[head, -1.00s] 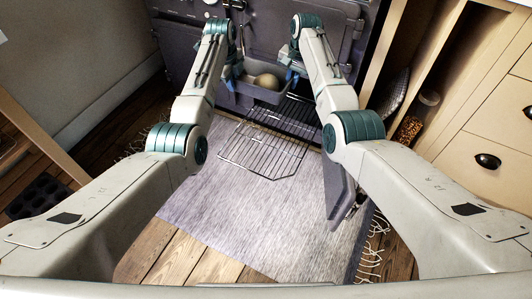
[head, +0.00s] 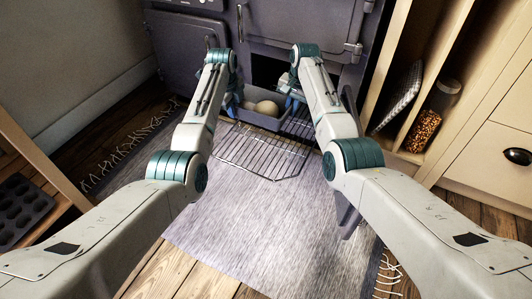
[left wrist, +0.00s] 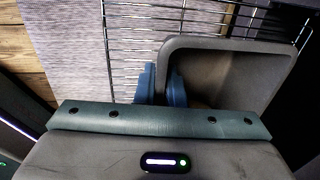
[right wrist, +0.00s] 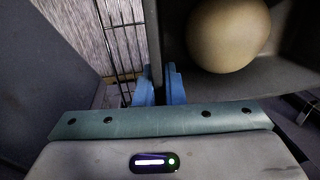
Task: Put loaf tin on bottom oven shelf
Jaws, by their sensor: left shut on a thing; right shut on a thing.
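A wire oven shelf (head: 262,156) sticks out low in front, below the tin. I cannot tell whether they touch.
The dark oven opening (head: 267,72) lies behind the tin. An open oven door (head: 344,190) stands at the right of the shelf. A cabinet with a jar (head: 424,130) is at right, a dark muffin tray (head: 22,207) at left. The woven rug (head: 235,215) in front is clear.

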